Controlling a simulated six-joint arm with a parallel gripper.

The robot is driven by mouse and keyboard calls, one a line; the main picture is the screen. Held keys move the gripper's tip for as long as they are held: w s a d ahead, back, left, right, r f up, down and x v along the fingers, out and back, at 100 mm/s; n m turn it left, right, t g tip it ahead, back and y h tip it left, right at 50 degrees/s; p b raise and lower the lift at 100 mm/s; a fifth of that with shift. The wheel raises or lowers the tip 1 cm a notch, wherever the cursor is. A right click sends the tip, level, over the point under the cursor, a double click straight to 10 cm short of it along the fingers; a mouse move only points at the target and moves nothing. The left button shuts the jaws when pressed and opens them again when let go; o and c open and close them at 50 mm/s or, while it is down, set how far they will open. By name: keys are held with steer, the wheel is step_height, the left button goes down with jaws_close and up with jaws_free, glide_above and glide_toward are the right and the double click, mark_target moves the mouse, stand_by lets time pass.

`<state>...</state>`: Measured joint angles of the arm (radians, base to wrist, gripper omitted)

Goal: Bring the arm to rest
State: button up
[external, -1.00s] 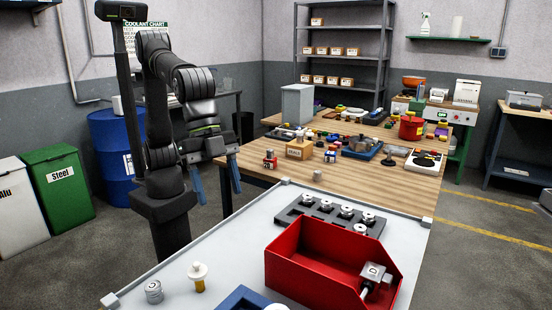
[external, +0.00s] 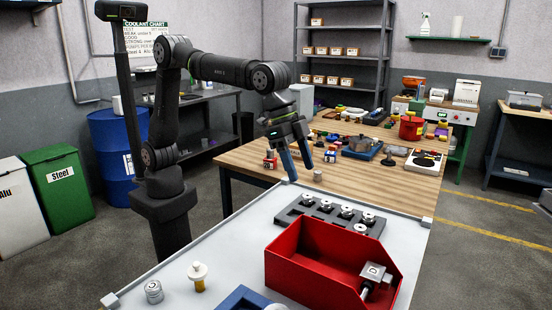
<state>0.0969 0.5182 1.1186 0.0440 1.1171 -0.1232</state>
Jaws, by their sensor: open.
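My gripper (external: 298,165) hangs at the end of my outstretched arm, above the near left part of the wooden table (external: 240,160). Its blue-grey fingers are apart and point down, with nothing seen between them. A small grey cylinder (external: 318,176) stands on the wood just right of the fingertips; I cannot tell how far apart they are in depth. The gripper partly hides the small boxes and parts behind it.
A red bin (external: 290,265) holding a metal part (external: 373,275) stands on the light-grey table (external: 225,240). A dark rack (external: 290,213) with several metal pieces lies behind it. A white-topped part (external: 198,275) and a metal cylinder (external: 153,291) stand at the front left.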

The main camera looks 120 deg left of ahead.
steer(key=w+a+n, duration=0.1)
steer(key=w+a, duration=0.1)
steer(key=a, duration=0.7)
steer(key=shift+n+y, duration=0.3)
steer(key=shift+n, duration=0.1)
